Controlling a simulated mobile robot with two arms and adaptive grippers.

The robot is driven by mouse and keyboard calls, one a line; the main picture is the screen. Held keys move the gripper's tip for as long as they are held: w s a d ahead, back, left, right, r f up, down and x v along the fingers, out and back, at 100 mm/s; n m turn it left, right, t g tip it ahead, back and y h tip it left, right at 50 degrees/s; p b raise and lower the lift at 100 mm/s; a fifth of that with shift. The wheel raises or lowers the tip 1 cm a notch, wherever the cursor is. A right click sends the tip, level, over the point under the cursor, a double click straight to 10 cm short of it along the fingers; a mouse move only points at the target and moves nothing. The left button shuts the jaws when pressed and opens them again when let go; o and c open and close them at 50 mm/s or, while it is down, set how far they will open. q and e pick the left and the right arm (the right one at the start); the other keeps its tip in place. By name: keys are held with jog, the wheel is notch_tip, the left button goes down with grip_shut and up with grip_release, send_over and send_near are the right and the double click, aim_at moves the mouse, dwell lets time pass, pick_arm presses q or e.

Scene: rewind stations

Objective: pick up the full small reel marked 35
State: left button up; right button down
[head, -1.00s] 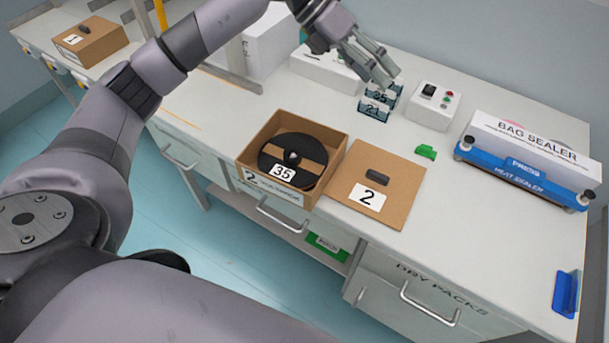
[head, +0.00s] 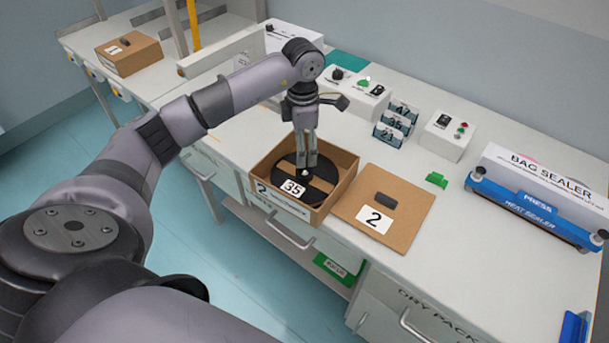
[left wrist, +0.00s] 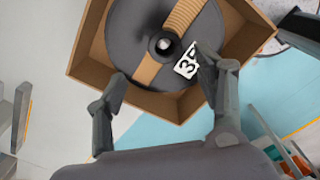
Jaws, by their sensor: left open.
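The black small reel marked 35 (head: 318,192) lies flat in an open cardboard box (head: 345,184) marked 2. In the left wrist view the reel (left wrist: 125,50) shows a raised centre hub, a tan band across it and part of its white label. My left gripper (head: 306,174) points down over the reel's middle and hides part of it. In the left wrist view its two fingers (left wrist: 160,72) are spread apart with nothing between them, on either side of the hub's line. Whether the tips touch the reel I cannot tell. My right gripper is not in view.
A cardboard lid (head: 405,203) marked 2 lies right of the box. Behind stand numbered cards (head: 394,122) and a control box (head: 447,135). A blue heat sealer (head: 535,212) is at the right. Another box (head: 128,53) marked 1 sits far left.

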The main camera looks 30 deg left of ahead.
aim_at(305, 172)
pick_arm(q)
notch_tip(305, 172, down, 2)
jog(key=shift+f, duration=0.15)
jog(key=shift+s+d+f+p, duration=0.1)
jog(key=shift+d+f+p, duration=0.05)
jog(key=shift+f+p, duration=0.3)
jog(key=f, duration=0.1)
jog(key=f+p, duration=0.1)
jog(key=f, duration=0.1)
jog(key=shift+s+d+f, duration=0.15)
jog(key=shift+d+f, duration=0.05)
jog(key=shift+d, duration=0.05)
jog(key=shift+f, duration=0.4)
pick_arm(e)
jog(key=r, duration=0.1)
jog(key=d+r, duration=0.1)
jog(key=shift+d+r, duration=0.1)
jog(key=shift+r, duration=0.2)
pick_arm(q)
grip_shut()
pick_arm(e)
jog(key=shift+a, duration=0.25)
pick_arm(q)
jog(key=shift+r, duration=0.1)
